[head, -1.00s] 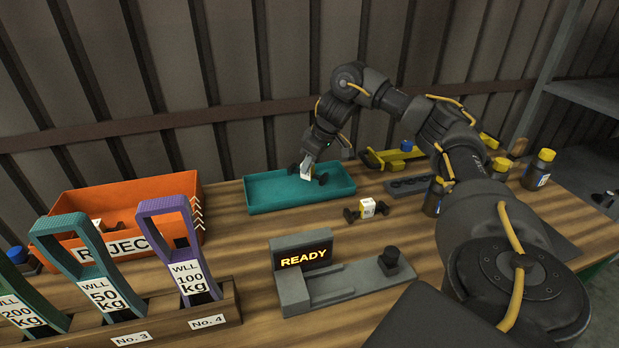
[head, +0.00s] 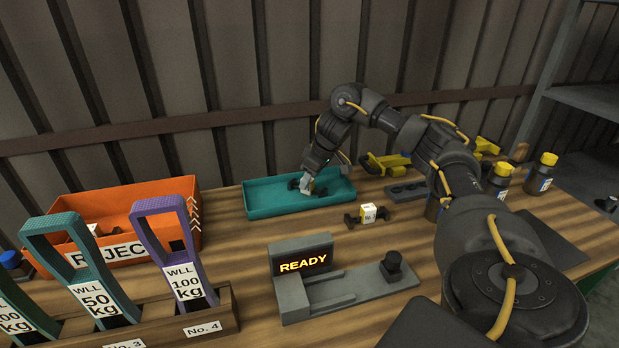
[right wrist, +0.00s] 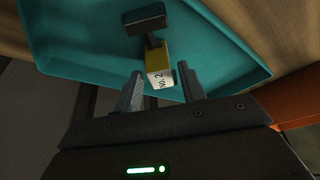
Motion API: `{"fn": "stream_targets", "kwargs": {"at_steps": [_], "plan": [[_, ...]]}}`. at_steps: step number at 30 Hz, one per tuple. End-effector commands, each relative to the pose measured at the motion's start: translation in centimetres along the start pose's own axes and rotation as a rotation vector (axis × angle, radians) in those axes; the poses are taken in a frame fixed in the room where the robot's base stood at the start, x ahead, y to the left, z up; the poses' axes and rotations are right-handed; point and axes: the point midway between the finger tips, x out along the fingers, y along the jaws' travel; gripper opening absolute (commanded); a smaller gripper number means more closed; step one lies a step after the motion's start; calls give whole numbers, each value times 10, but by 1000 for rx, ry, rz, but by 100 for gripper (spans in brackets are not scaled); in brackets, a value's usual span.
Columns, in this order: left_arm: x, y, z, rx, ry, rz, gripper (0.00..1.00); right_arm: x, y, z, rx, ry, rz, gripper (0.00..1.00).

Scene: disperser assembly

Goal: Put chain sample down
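A chain sample with a yellow and white block marked "NO. 2" (right wrist: 160,72) and dark ends lies at the teal tray (head: 262,209). In the head view this sample (head: 293,184) sits inside the tray, partly hidden by my gripper. My right gripper (head: 307,189) is down at the tray over the sample. In the right wrist view its two fingers (right wrist: 160,90) stand either side of the block, with narrow gaps showing, so it looks open. A second chain sample (head: 368,213) with a white and yellow tag lies on the table right of the tray. My left gripper is not in view.
A grey device (head: 345,292) with a "READY" display stands in front of the tray. An orange reject bin (head: 150,205) stands left. Labelled weight-limit handles (head: 170,250) stand front left. Yellow-capped bottles (head: 542,173) and a grey holder (head: 408,190) are right.

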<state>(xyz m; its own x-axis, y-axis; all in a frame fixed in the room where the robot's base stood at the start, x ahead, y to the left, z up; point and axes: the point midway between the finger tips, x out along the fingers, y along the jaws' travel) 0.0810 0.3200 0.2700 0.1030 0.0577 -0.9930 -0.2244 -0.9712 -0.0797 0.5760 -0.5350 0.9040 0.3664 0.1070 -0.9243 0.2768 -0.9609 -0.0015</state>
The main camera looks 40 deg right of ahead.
Motion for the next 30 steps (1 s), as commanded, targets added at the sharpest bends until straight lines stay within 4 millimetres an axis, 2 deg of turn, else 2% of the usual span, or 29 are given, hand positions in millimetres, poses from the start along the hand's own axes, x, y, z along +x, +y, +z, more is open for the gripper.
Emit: {"fn": "stream_targets", "kwargs": {"at_steps": [11, 14, 20, 24, 30], "plan": [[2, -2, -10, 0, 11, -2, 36, -3, 0, -2, 0, 2, 1, 47], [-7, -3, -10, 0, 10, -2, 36, -17, 1, -3, -2, 4, 3, 47], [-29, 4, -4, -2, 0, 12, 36, -61, 1, -4, -2, 5, 3, 47], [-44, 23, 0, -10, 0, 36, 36, -90, 1, -4, -1, 4, 2, 47], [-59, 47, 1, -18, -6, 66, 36, -116, 0, -3, 0, 2, 1, 47]]}}
